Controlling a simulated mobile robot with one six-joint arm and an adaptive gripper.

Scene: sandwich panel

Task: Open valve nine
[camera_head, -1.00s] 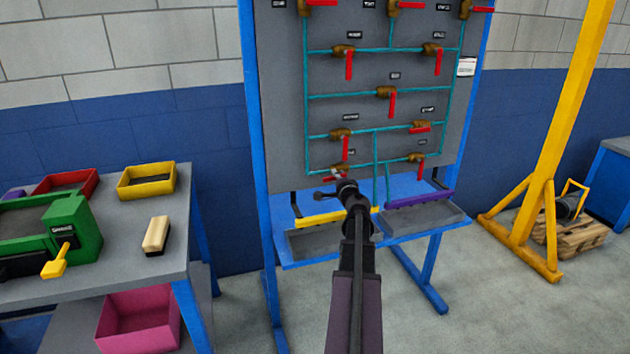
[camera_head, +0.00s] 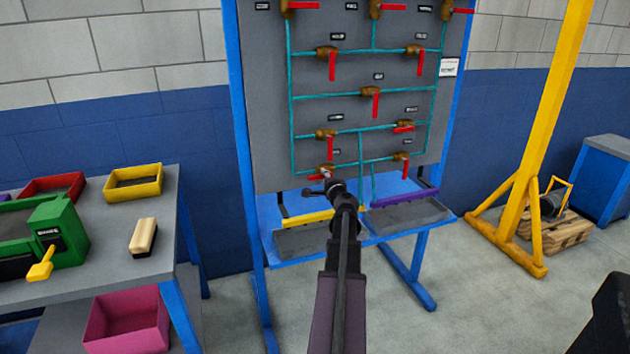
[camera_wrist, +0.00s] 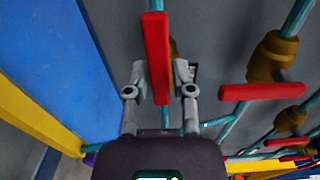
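The panel (camera_head: 265,120) carries several brass valves with red handles on teal pipes. The labels are too small to read, so I cannot tell which is valve nine. My gripper (camera_head: 322,183) is at the lowest left valve (camera_head: 327,170), and partly hides it in the head view. In the wrist view, a red handle (camera_wrist: 157,55) lies lengthwise between the two fingers of my gripper (camera_wrist: 159,72). The fingers are apart, one on each side, with small gaps visible beside the handle. Its valve body is mostly hidden behind the handle. Another red handle (camera_wrist: 262,91) lies to the right, crosswise.
Trays with yellow (camera_head: 308,217) and purple (camera_head: 405,199) edges sit below the panel. A workbench (camera_head: 100,258) with bins and a brush (camera_head: 143,237) stands at left. A yellow frame (camera_head: 540,140) and wooden pallet (camera_head: 565,232) stand at right, with open floor between.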

